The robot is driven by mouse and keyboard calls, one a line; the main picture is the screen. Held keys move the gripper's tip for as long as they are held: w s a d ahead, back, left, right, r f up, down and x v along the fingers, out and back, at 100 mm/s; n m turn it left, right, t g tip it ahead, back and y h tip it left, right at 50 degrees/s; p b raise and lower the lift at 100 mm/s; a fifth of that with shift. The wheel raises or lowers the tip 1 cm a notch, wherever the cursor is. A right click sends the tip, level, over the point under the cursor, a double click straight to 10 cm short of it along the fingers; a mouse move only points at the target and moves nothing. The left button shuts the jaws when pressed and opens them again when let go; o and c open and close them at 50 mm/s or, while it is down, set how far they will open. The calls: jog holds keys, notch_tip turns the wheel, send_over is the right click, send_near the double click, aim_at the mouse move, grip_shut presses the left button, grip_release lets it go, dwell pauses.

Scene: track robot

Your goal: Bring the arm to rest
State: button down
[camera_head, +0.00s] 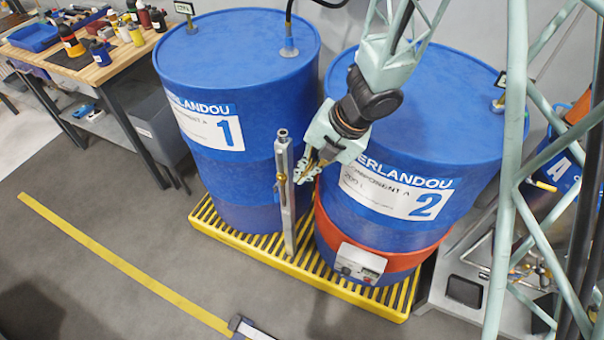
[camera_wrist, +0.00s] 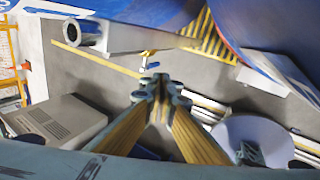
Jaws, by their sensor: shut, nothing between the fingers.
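My gripper (camera_head: 306,172) hangs at the end of my arm in front of the gap between two blue drums. Its fingers are shut and empty; in the wrist view the fingertips (camera_wrist: 160,86) meet. A grey upright post (camera_head: 286,205) with a hollow top stands just left of my gripper in the head view. A small brass fitting sits on the post's side near the fingers. The post also shows at the upper left of the wrist view (camera_wrist: 130,40). I cannot tell whether gripper and post touch.
Blue drum 1 (camera_head: 226,175) and drum 2 (camera_head: 395,215) stand on a yellow slatted pallet (camera_head: 365,296). A red band with a control box (camera_head: 359,263) circles drum 2. A workbench (camera_head: 110,62) with bottles stands at left.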

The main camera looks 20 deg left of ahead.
dwell(0.5)
jog(key=w+d+r+m+t+p, duration=0.25)
jog(key=w+r, duration=0.25)
jog(key=r, duration=0.4)
jog(key=w+d+r+m+t+p, duration=0.1)
jog(key=w+d+r+m+t, duration=0.15)
jog(key=w+r, duration=0.45)
jog(key=w+d+r+m+t+p, duration=0.1)
jog(key=w+d+r+p, duration=0.15)
jog(key=r, duration=0.85)
jog(key=w+d+r+m+t+h, duration=0.25)
jog(key=d+r+m, duration=0.45)
jog(key=d+r, duration=0.65)
jog(key=s+d+r+m+h+b, duration=0.1)
jog(key=s+d+m+h+b, duration=0.3)
jog(key=s+d+m, duration=1.25)
jog(key=s+f+m+g+b, duration=0.1)
jog(key=s+f+m+g, duration=0.1)
jog(key=s, duration=1)
jog(key=s+f+m+g+y+b, duration=0.1)
jog(key=s+f+m+g, duration=0.1)
jog(key=s, duration=1)
jog(key=shift+d+f+m, duration=0.4)
jog(key=shift+f+m, duration=0.35)
jog(key=shift+m, duration=0.4)
